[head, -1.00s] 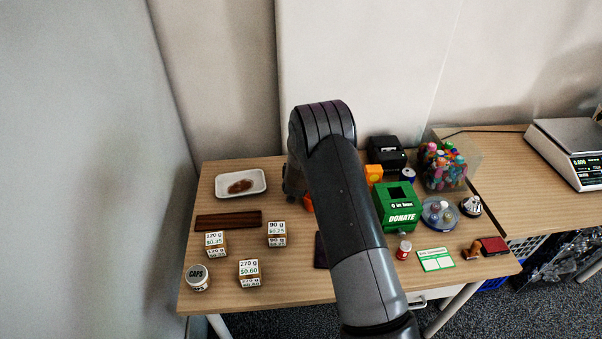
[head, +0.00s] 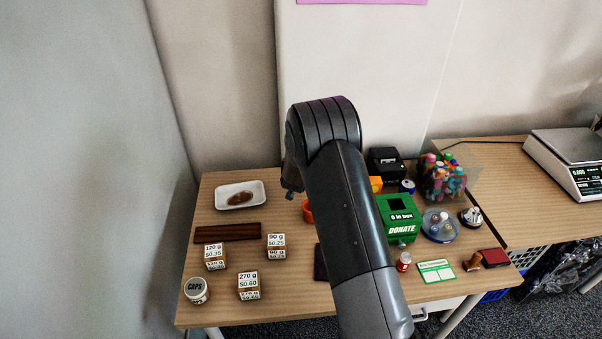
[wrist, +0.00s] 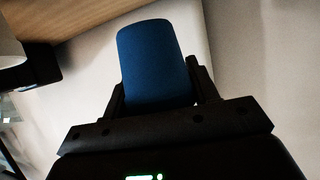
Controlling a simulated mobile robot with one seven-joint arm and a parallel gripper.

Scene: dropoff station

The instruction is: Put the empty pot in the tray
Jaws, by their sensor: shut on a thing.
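A dark blue, tapered, cup-like pot (wrist: 160,62) is between the fingers of my gripper (wrist: 163,92) in the wrist view. Its mouth and inside do not show. In the head view my gripper (head: 291,186) hangs left of my arm's elbow, mostly hidden behind the arm, above the back of the table. A white tray (head: 221,200) lies at the table's back left, left of my gripper and apart from it, with a brown thing (head: 240,198) in it. A flat dark brown wooden tray or bar (head: 227,232) lies in front of the white tray.
Three price-labelled blocks (head: 248,284) and a CAPS pot (head: 197,290) stand at the front left. A green DONATE box (head: 398,222), a blue pot (head: 407,186), a clear bin (head: 446,182) and a round dish (head: 440,227) stand right of my arm. An orange thing (head: 309,212) is partly hidden.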

